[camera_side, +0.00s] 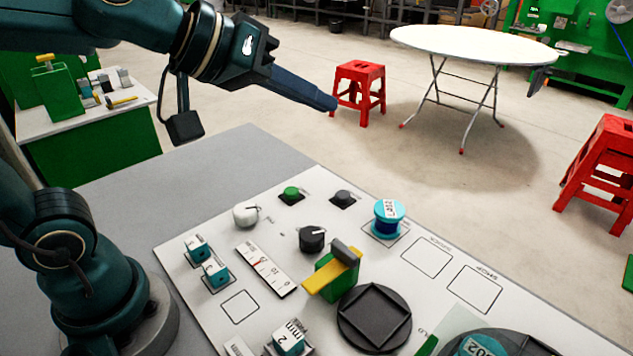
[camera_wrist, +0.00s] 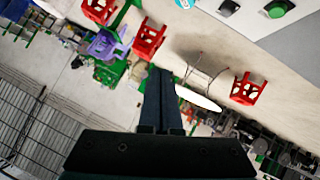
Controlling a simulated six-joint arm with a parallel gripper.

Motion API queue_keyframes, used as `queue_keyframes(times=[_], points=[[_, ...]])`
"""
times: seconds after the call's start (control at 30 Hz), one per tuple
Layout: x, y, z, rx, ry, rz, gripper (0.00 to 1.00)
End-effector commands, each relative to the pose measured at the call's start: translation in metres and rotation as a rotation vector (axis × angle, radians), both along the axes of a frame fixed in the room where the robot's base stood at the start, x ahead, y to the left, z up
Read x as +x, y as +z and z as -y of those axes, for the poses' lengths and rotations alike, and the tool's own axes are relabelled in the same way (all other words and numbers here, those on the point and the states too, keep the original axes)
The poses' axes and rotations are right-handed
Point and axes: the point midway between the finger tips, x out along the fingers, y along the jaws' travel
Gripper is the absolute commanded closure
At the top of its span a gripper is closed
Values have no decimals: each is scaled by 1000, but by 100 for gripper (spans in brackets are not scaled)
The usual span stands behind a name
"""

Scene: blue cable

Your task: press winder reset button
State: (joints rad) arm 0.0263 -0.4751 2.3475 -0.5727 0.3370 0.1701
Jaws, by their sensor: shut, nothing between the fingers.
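A green push button (camera_side: 291,192) on a dark square base sits near the far edge of the white panel (camera_side: 222,258). A grey push button (camera_side: 343,196) on a similar base sits to its right. Their small labels are too small to read, so I cannot tell which is the winder reset button. In the wrist view the green button (camera_wrist: 277,9) and the grey button (camera_wrist: 228,7) show at the top right. My gripper (camera_side: 331,103) is shut and empty, raised above the panel's far side. Its closed fingers (camera_wrist: 161,75) also show in the wrist view.
A white knob (camera_side: 245,214), a black knob (camera_side: 311,238), a blue spool (camera_side: 387,222) and a green block with a yellow lever (camera_side: 332,277) stand on the panel. A black round fixture (camera_side: 350,335) is nearer. Red stools (camera_side: 359,92) and a round table (camera_side: 470,43) stand beyond.

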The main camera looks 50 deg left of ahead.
Motion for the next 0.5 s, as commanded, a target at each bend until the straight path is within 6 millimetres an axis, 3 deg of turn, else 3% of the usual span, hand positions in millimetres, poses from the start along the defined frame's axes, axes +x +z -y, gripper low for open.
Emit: queue_keyframes(times=[0.1,0.27,0.5], points=[[39,7,-9,-103,108,32,100],[82,-2,-30,-196,277,37,100],[122,-53,-63,-251,524,-40,100]])
